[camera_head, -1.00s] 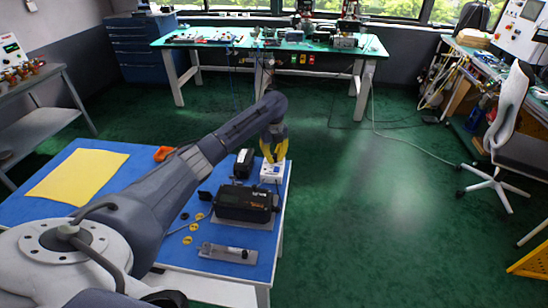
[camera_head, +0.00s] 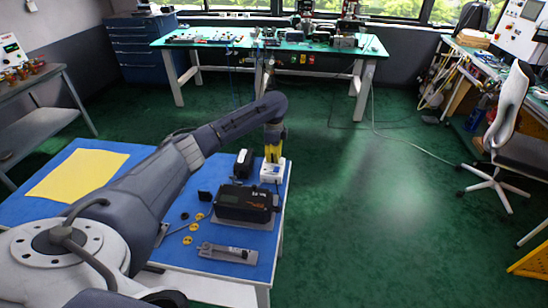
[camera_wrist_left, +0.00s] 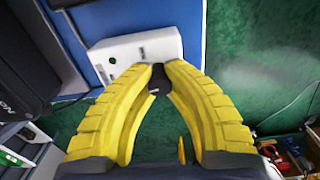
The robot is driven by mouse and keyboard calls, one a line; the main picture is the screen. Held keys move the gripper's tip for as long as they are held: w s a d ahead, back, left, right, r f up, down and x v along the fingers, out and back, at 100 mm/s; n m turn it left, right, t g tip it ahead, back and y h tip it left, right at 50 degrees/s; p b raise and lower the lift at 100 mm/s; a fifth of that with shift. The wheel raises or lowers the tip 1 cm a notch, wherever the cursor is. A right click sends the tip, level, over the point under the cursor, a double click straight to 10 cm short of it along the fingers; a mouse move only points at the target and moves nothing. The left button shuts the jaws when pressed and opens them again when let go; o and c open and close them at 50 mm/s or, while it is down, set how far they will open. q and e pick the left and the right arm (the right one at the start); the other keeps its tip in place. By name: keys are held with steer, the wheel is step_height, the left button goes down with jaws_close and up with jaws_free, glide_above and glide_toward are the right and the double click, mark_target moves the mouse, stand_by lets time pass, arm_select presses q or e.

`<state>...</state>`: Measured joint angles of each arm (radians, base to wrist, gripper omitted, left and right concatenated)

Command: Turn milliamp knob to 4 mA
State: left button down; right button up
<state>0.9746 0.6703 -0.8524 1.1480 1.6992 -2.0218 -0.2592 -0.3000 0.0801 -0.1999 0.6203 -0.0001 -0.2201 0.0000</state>
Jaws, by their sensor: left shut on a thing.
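A small white box (camera_head: 270,171) stands near the right edge of the blue table top. It also shows in the left wrist view (camera_wrist_left: 110,60), with a dark knob (camera_wrist_left: 158,79) at its near end. My left gripper (camera_head: 272,158) is at the box in the head view. In the left wrist view its yellow fingers (camera_wrist_left: 158,72) meet around the dark knob and are shut on it. The fingers cover part of the knob, and its scale and pointer cannot be read. My right gripper is not in view.
A black device (camera_head: 243,203) sits in front of the box, and a smaller dark block (camera_head: 243,163) stands just left of it. A grey plate (camera_head: 227,253) lies at the front. A yellow sheet (camera_head: 77,175) lies at left.

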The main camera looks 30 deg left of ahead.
arm_select(q)
steer(key=n, duration=0.4)
steer(key=shift+n, duration=0.3)
steer(key=n, duration=0.4)
steer(key=shift+n, duration=0.3)
steer(key=c, duration=1.1)
jaws_free()
steer(key=shift+c, duration=0.2)
steer(key=shift+r, duration=0.15)
step_height(320, 180, up, 12)
